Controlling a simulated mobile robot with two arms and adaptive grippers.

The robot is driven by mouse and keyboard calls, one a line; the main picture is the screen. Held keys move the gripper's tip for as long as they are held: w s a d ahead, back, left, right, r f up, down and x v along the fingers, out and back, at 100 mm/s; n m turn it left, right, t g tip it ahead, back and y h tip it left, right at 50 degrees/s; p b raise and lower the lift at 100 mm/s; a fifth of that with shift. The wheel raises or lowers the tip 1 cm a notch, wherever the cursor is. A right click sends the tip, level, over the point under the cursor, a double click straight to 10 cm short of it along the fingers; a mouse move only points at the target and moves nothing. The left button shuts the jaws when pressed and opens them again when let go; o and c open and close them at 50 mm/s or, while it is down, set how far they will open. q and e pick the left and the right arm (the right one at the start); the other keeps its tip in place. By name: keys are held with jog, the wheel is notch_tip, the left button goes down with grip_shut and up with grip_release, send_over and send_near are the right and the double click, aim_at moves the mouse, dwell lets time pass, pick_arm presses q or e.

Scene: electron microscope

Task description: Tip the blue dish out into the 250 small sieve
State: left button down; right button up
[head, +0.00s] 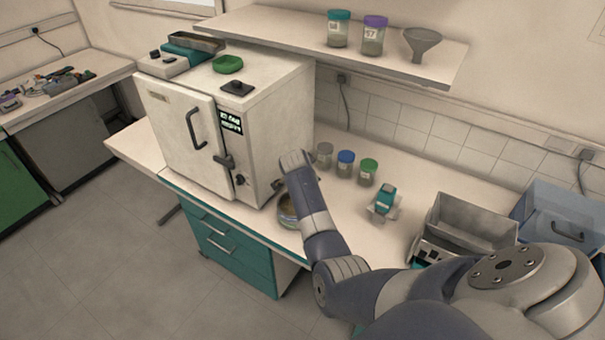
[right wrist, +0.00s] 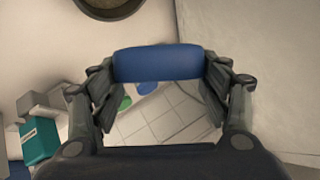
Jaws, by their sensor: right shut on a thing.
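My right gripper (right wrist: 158,78) is shut on the blue dish (right wrist: 158,63), which sits between its two fingers and shows as a blue band, edge-on. The inside of the dish and what it holds are hidden. A round metal sieve (head: 287,222) stands on the bench in front of the white oven, partly hidden behind my right arm. It also shows cut off at the top left of the right wrist view (right wrist: 108,8). I cannot read a label on it. In the head view my right gripper (head: 279,185) is just above and beside the sieve, mostly hidden by the arm. My left gripper is not in view.
The white oven (head: 190,125) stands close left of the gripper, with a green dish (head: 228,64) on top. Several jars (head: 346,163), a teal device (head: 384,200) and a grey metal bath (head: 468,228) stand to the right. A shelf (head: 290,32) hangs above.

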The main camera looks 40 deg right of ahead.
jog(key=n+h+b, duration=0.1)
jog(key=h+b, duration=0.2)
jog(key=b, duration=0.2)
jog(key=n+g+h+b, duration=0.1)
jog(key=n+h+b, duration=0.1)
jog(key=b, duration=0.3)
jog(key=shift+r+h+b, duration=0.15)
jog(key=shift+h+b, duration=0.25)
jog(key=shift+h, duration=0.3)
jog(key=shift+r+g+b, duration=0.3)
jog(key=shift+r, duration=0.1)
jog(key=shift+n, duration=0.3)
